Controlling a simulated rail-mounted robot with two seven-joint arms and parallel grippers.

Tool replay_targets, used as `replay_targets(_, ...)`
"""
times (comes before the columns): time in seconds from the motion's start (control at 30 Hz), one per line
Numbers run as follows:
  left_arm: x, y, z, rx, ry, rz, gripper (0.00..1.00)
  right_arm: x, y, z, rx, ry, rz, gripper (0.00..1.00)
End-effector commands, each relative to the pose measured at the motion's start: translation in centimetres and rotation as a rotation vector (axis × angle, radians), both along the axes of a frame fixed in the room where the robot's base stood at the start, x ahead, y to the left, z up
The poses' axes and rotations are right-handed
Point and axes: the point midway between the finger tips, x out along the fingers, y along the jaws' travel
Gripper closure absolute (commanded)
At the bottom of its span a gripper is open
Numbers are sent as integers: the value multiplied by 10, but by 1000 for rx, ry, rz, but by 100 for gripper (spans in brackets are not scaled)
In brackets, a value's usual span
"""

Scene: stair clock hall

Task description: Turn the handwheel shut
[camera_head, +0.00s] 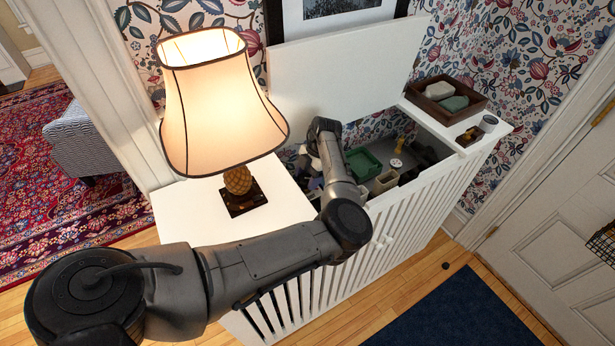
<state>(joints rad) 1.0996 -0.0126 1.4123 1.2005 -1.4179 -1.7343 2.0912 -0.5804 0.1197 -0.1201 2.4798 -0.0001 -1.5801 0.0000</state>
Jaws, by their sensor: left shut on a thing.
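The white slatted cabinet (408,212) has its lid (345,70) raised, and its inside is partly visible. My left arm comes in from the left, passes over the cabinet's front and bends down into the opening. My left gripper (313,182) is low in the left part of the opening, small and largely behind my own arm. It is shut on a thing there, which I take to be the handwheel. The handwheel itself cannot be made out clearly, and its turn position is hidden. My right gripper is not in view.
A lit lamp (222,100) stands on the cabinet's left top, close to my arm. Inside the cabinet are a green tray (362,163), a beige container (385,181) and a round white piece (396,163). A wooden tray (447,115) sits on the right top.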

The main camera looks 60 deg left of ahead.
Motion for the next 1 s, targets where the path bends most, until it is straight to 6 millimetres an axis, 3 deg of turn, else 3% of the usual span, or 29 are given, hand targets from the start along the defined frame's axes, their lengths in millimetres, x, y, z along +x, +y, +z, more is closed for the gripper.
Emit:
replay_targets(0.37, 0, -1, 5, 3, 2, -125, 69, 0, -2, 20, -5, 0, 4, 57)
replay_targets(1.0, -1, -4, 5, 0, 3, -679, 69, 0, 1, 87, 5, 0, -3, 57)
